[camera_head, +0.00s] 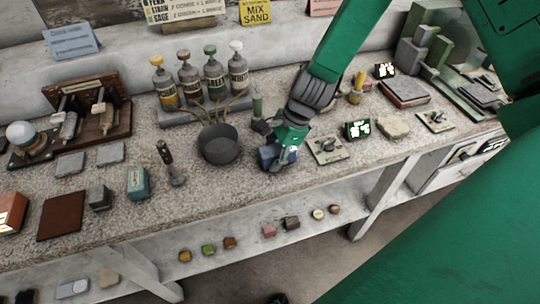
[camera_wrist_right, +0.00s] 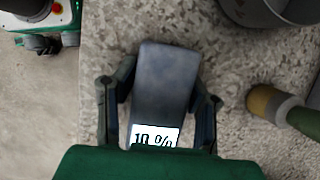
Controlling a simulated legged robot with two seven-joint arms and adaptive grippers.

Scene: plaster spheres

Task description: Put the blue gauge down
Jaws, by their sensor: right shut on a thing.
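The blue gauge (camera_wrist_right: 165,80) is a blue-grey block with a lit display reading "10 %" in the right wrist view. In the head view the blue gauge (camera_head: 269,158) is partly covered by my right gripper (camera_head: 280,150), near the front edge of the worktop. My right gripper (camera_wrist_right: 160,105) is shut on the gauge, with one finger on each side of it. Whether the gauge touches the worktop (camera_head: 230,200) cannot be told. My left gripper is not in view.
A dark round pot (camera_head: 220,146) stands just left of the gauge. A switch plate (camera_head: 326,150) and a green display block (camera_head: 357,130) lie to the right. A green cylinder (camera_wrist_right: 303,120) lies or stands close by in the wrist view. The worktop's front edge is near.

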